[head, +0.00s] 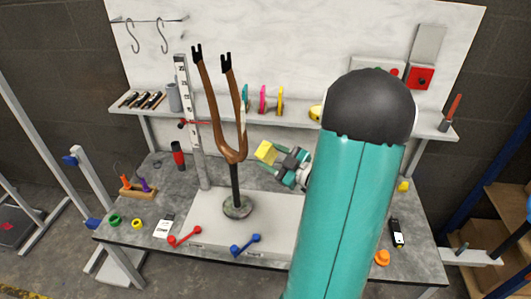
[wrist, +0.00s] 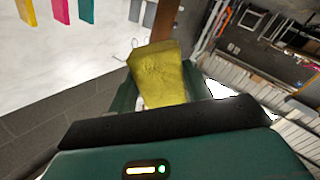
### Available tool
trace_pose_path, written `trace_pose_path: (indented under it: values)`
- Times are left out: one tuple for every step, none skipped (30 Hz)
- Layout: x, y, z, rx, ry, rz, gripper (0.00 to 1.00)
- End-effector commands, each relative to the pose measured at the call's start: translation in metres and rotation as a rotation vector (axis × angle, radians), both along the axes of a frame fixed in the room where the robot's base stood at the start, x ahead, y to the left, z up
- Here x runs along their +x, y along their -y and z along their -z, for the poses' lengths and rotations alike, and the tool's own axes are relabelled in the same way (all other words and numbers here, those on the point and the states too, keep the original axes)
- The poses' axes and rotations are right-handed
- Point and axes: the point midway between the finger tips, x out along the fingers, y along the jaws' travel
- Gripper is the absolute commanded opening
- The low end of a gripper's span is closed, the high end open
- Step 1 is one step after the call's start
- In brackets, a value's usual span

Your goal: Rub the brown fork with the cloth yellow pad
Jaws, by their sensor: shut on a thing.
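The brown fork (head: 237,150) stands upright on a dark post with a round foot, its two prongs pointing up with black tips. My gripper (head: 282,158) is right of the fork's lower part, apart from it in the picture, and is shut on the yellow pad (head: 265,152). The pad also shows in the wrist view (wrist: 160,75), held between the fingers of my gripper (wrist: 155,95). My teal arm hides part of the bench on the right.
A white ruler post (head: 188,110) stands just left of the fork. Red (head: 185,236) and blue (head: 246,245) handles lie at the bench front. An orange item (head: 382,257) and a black one (head: 397,233) lie at right.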

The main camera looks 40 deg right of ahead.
Motion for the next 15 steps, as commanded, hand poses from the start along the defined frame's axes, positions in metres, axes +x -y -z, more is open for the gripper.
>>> trace_pose_path:
  values:
    - [-0.002,0.001,0.000,0.000,0.000,0.002,0.31]
    - [-0.002,0.001,0.000,-0.001,0.000,0.002,0.31]
    - [-0.002,0.001,0.000,-0.001,0.001,0.003,0.31]
    - [-0.002,0.001,0.000,-0.001,0.001,0.003,0.31]
    - [-0.001,0.001,0.000,-0.001,0.000,0.002,0.31]
    - [0.001,0.000,0.000,-0.001,0.000,0.001,0.31]
    - [0.003,0.000,0.000,-0.001,0.001,0.001,0.31]
    - [0.005,0.000,0.000,-0.001,0.000,0.000,0.31]
    - [0.009,0.000,0.000,-0.001,0.001,0.001,0.31]
    - [0.011,0.000,0.000,-0.001,0.000,0.001,0.31]
    - [0.014,0.000,0.000,-0.001,0.000,0.002,0.31]
    - [0.018,-0.001,0.000,-0.001,0.000,0.002,0.31]
    - [0.022,-0.001,0.000,-0.001,0.001,0.001,0.31]
    - [0.025,-0.002,0.000,-0.001,0.001,0.001,0.31]
    - [0.030,-0.002,0.000,0.000,0.000,0.001,0.31]
